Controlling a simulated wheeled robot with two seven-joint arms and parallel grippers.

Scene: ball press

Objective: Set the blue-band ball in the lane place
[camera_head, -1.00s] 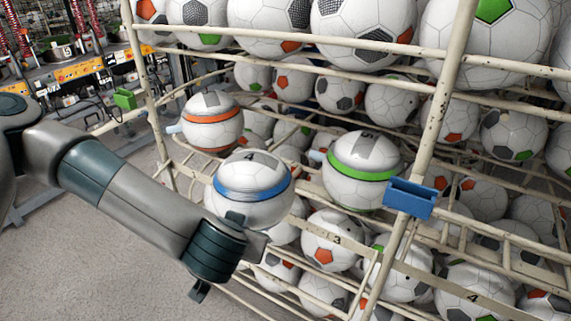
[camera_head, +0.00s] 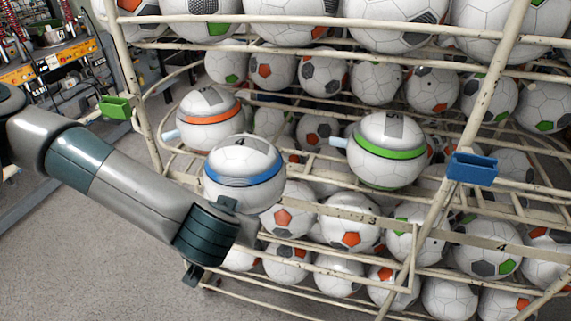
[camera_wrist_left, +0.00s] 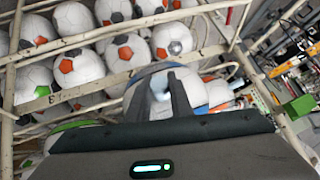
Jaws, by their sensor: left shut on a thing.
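The blue-band ball (camera_head: 243,160), white with a grey strip marked 4 on top, is held by my left gripper (camera_head: 238,208) in front of the rack. The gripper reaches its lower near side, and the fingertips are mostly hidden. In the left wrist view the ball (camera_wrist_left: 196,92) shows beyond and between the dark fingers of my left gripper (camera_wrist_left: 163,88). An orange-band ball (camera_head: 210,115) and a green-band ball (camera_head: 386,152) sit on the rack shelf behind, to either side. A lane rail (camera_head: 345,212) marked 3 runs to the right. My right gripper is not in view.
The pale metal rack (camera_head: 487,95) is filled with several soccer balls above and below. A blue box (camera_head: 472,168) is fixed to its right post, a green box (camera_head: 117,107) to its left one. Open grey floor (camera_head: 90,260) lies at the lower left.

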